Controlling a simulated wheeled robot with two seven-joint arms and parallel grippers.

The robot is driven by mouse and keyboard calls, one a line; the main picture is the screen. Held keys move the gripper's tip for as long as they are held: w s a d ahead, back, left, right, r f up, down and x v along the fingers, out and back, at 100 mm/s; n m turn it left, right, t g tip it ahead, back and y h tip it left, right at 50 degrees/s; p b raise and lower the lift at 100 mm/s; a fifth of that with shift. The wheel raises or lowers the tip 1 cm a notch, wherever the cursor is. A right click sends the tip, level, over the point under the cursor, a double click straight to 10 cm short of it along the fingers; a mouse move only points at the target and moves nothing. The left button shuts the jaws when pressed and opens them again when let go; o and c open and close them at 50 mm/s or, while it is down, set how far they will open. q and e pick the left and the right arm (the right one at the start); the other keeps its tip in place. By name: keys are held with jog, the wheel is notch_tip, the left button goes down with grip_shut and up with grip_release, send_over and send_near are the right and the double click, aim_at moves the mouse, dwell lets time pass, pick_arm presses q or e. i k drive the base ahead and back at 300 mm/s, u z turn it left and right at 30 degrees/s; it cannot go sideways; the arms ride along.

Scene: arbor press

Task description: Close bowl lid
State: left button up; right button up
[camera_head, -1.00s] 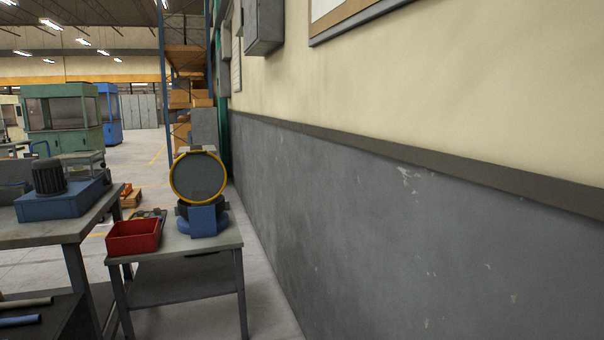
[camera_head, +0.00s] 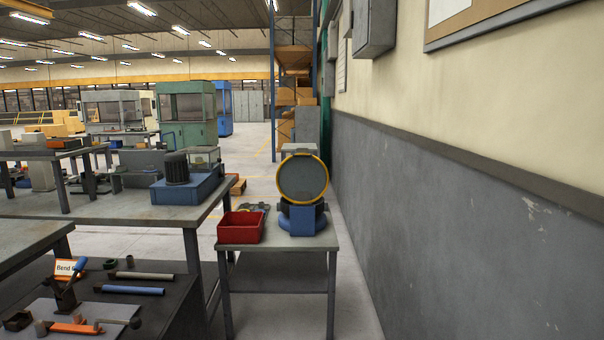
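The bowl machine stands on a small grey table ahead, with a blue base (camera_head: 302,221) and a dark bowl. Its round lid (camera_head: 303,179), dark with a yellow rim, stands raised, close to upright, over the bowl. The bowl itself is mostly hidden behind the blue base and below the lid. Neither of my grippers shows in the head view.
A red bin (camera_head: 241,227) sits on the left of the small table (camera_head: 279,243). A grey wall (camera_head: 450,240) runs along the right. Workbenches with a blue motor unit (camera_head: 185,188) and loose tools fill the left. Some floor shows between table and wall.

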aim_at(302, 179)
jog(key=i, duration=0.9)
